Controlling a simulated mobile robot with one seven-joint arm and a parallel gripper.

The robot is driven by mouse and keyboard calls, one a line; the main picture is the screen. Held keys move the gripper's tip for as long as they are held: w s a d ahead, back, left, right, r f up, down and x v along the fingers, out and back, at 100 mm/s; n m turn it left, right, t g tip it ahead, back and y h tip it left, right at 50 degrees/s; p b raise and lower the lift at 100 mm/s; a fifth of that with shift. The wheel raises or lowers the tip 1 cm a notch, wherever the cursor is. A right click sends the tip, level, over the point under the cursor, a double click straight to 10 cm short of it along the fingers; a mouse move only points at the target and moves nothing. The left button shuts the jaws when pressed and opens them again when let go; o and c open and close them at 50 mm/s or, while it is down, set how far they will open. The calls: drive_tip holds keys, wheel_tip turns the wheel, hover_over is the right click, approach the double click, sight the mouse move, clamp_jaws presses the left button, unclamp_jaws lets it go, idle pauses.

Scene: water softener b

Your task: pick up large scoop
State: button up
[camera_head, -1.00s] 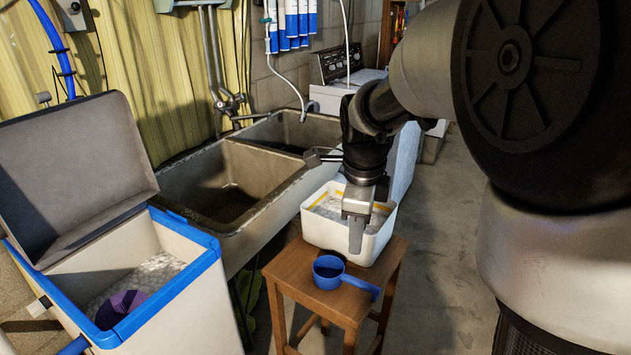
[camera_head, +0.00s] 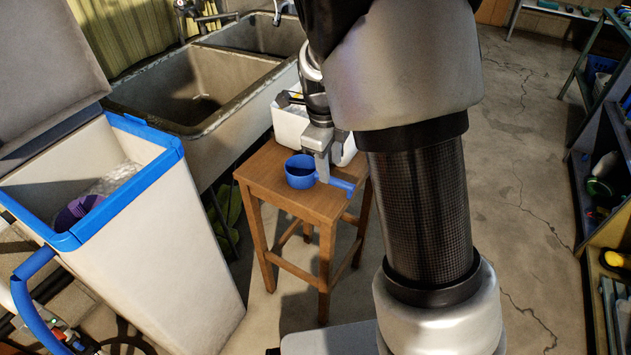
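A blue scoop (camera_head: 299,173) with a round cup lies on the wooden stool (camera_head: 258,180), its handle pointing right toward the stool's edge. My gripper (camera_head: 323,170) points down at the spot where the scoop's cup meets its handle, and one finger overlaps the handle in the picture. I cannot tell if it touches the handle or how far apart the fingers are. A purple cup-like object (camera_head: 80,208) sits inside the open blue-rimmed bin at the left; the pictures do not show clearly whether it is a scoop.
A white tub (camera_head: 287,122) stands behind the scoop, close to my gripper. The softener bin (camera_head: 150,230) with raised lid is at left, a concrete double sink (camera_head: 190,95) behind. Shelves (camera_head: 590,150) line the right; the floor (camera_head: 520,150) between is clear.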

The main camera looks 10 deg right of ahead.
sight(333, 179)
drive_tip(key=f, duration=0.2)
drive_tip(key=f+b, duration=0.1)
drive_tip(key=w+d+f+b, duration=0.1)
drive_tip(key=f, duration=0.1)
drive_tip(key=shift+w+f, duration=0.1)
drive_tip(key=shift+f, duration=0.25)
clamp_jaws()
